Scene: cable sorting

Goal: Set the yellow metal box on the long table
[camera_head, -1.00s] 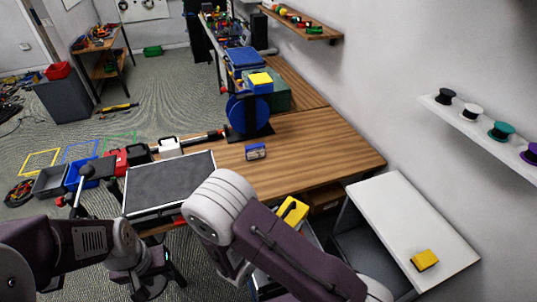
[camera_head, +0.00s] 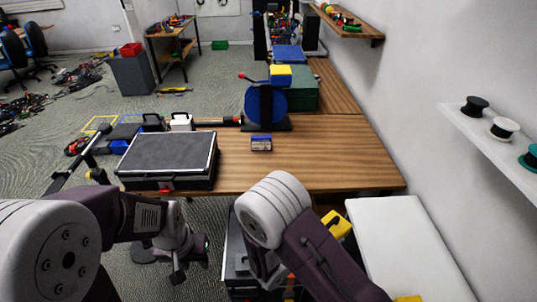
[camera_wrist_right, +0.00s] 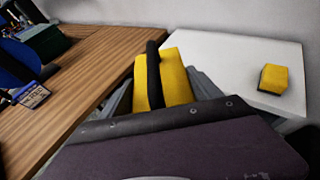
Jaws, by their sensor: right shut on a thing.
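My right gripper (camera_wrist_right: 158,92) is shut on a yellow box (camera_wrist_right: 178,78), with a black strip across its middle in the right wrist view. The box (camera_head: 337,224) also shows in the head view, held beyond the long table's near right corner, beside a white cabinet; the right fingertips are hidden there by my arm. The long wooden table (camera_head: 325,160) crosses the middle of the head view. My left gripper (camera_head: 178,272) hangs low in front of the table; its jaws are too unclear to read.
A black case (camera_head: 168,155), a small blue box (camera_head: 261,144) and a blue reel (camera_head: 266,103) stand on the table. A second yellow block (camera_wrist_right: 273,79) lies on the white cabinet (camera_head: 400,235). The table's right part is clear.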

